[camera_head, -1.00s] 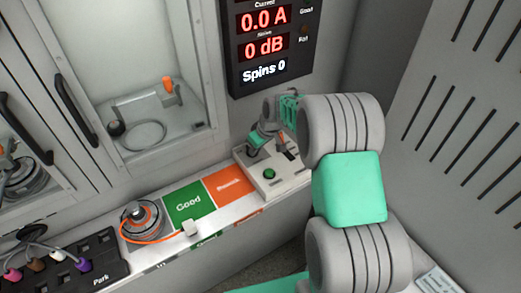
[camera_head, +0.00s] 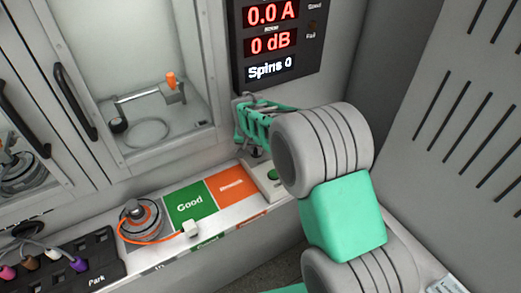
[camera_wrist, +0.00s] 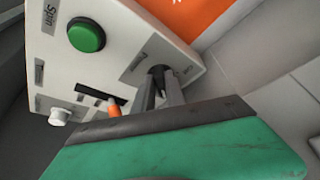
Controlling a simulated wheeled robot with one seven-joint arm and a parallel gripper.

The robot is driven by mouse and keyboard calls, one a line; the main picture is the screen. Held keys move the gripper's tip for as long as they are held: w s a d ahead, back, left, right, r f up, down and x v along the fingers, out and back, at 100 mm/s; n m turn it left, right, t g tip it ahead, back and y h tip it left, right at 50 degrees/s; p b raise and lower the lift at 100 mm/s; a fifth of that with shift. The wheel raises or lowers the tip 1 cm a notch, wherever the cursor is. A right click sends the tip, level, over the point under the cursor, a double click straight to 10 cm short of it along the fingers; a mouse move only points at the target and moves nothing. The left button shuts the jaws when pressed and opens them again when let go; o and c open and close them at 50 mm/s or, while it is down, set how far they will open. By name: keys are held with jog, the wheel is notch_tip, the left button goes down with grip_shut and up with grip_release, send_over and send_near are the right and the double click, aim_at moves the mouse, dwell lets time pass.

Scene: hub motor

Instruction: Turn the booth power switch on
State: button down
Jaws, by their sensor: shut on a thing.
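The white control box (camera_head: 252,172) stands at the right end of the bench, mostly covered by my arm in the head view. In the wrist view the box (camera_wrist: 105,60) fills the upper left, with a round green button (camera_wrist: 86,35) by a "Spin" label. The switch's exact tilt cannot be told. In the head view my gripper (camera_head: 257,153) is small and partly hidden.
An orange-tipped lever (camera_wrist: 113,105) in a slot and a white knob (camera_wrist: 60,117) are close to my fingers. Green Good (camera_head: 189,203) and orange (camera_head: 231,186) pads lie left of the box, then a motor (camera_head: 142,219) with an orange cable. A display (camera_head: 270,68) hangs behind.

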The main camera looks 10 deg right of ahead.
jog(key=shift+w+a+r+m, duration=0.2)
jog(key=shift+w+r+m, duration=0.15)
jog(key=shift+m, duration=0.25)
jog(key=c, duration=1.7)
grip_release()
jog(key=o, duration=0.3)
jog(key=shift+f, duration=0.2)
jog(key=shift+s+f, duration=0.1)
jog(key=shift+h, duration=0.3)
jog(key=v, duration=0.8)
jog(key=shift+b, duration=0.3)
